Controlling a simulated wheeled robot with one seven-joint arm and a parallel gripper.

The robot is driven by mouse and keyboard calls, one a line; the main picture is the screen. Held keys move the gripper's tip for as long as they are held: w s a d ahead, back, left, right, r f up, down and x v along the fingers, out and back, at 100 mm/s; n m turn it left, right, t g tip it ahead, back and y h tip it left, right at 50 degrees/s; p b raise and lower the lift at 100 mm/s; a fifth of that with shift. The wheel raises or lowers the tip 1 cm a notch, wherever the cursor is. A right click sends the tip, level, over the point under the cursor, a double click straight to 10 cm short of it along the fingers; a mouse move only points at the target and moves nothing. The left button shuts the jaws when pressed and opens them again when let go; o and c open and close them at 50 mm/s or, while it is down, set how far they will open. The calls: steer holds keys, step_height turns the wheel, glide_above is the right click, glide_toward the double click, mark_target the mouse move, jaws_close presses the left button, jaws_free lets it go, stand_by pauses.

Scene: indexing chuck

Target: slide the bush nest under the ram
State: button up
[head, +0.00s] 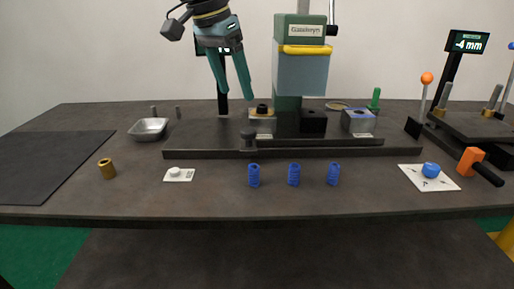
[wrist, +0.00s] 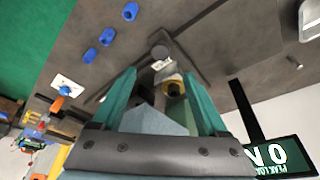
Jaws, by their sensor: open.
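The press (head: 303,72) has a blue-grey head with a yellow band; the ram's lower end is hard to make out. Below it, a sliding base (head: 210,132) carries a tan block with a dark round top (head: 262,113), a black block (head: 314,122) and a blue-grey block (head: 358,121). No label shows which is the bush nest. A black knob (head: 248,136) stands at the base's front. My gripper (head: 236,95) is open and empty, above and left of the tan block. In the wrist view, the knob (wrist: 160,50) and tan block lie beyond the open fingers (wrist: 159,75).
A metal tray (head: 149,129) is at left. At right are a blue-capped card (head: 430,177), an orange-headed tool (head: 472,160) and a lever fixture (head: 480,122).

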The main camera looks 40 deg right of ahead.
mark_target(248, 130)
steer(key=shift+h, duration=0.6)
steer(key=x, duration=0.7)
steer(key=a+x, duration=0.1)
steer(key=x, duration=0.2)
steer(key=shift+f, duration=0.6)
steer(key=shift+b, duration=0.3)
jaws_close()
steer(key=shift+d, duration=0.1)
